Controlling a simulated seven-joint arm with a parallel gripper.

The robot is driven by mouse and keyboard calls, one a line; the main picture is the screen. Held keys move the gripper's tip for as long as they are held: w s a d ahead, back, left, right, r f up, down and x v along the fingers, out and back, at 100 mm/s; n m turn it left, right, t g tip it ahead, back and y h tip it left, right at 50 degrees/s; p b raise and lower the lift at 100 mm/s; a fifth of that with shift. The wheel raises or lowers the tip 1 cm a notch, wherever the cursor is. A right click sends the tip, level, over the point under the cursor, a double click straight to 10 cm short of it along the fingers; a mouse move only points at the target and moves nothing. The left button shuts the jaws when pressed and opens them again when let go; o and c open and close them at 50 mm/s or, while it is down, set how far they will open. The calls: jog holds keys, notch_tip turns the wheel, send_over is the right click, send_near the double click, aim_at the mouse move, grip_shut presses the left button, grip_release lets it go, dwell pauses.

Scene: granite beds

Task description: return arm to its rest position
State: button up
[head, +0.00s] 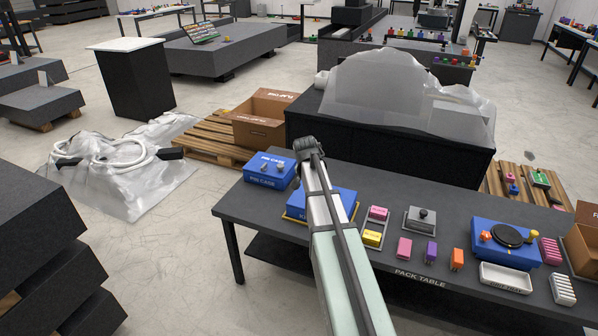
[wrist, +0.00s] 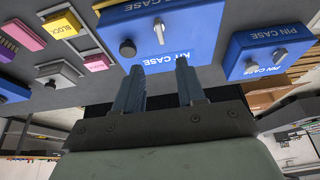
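My arm reaches forward over the dark pack table (head: 416,279) in the head view, with my gripper (head: 306,145) at its far end near the table's back edge. In the wrist view my gripper (wrist: 161,88) shows two dark blue-grey fingers standing apart, with nothing between them. Its fingertips appear near the blue kit case (wrist: 190,22); I cannot tell whether they touch it. The kit case is partly hidden behind my arm in the head view (head: 303,206). The blue pin case (head: 268,172) is left of my gripper in the head view and to the right in the wrist view (wrist: 262,60).
Pink and yellow blocks (head: 372,238), a grey knobbed block (head: 420,219), a blue turntable unit (head: 505,243) and a white tray (head: 505,278) stand right of my arm. A plastic-covered dark block (head: 390,148) is behind the table. A cardboard box (head: 262,118) stands on a pallet.

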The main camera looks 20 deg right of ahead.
jog(key=s+a+f+n+g+y, duration=0.1)
jog(key=s+a+f+n, duration=0.1)
jog(key=s+a+f, duration=0.5)
jog(key=s+a+f+n+g+y, duration=0.1)
jog(key=s+a+f+n+g, duration=0.15)
jog(key=s+f, duration=0.75)
jog(key=s+a+f+n+g+y, duration=0.1)
jog(key=s+a+f+n, duration=0.3)
jog(key=s+f, duration=0.5)
jog(key=s+a+f+g, duration=0.2)
jog(key=s+a+f, duration=0.2)
jog(key=s+f, duration=0.4)
jog(key=s+a+f+g, duration=0.3)
jog(key=s+a+f, duration=0.2)
jog(key=s, duration=1.4)
notch_tip(320, 180, down, 3)
jog(key=shift+a+r+n, duration=0.1)
jog(key=shift+a+n, duration=0.05)
jog(key=shift+n, duration=0.2)
jog(key=shift+s+g, duration=0.1)
jog(key=shift+g, duration=0.15)
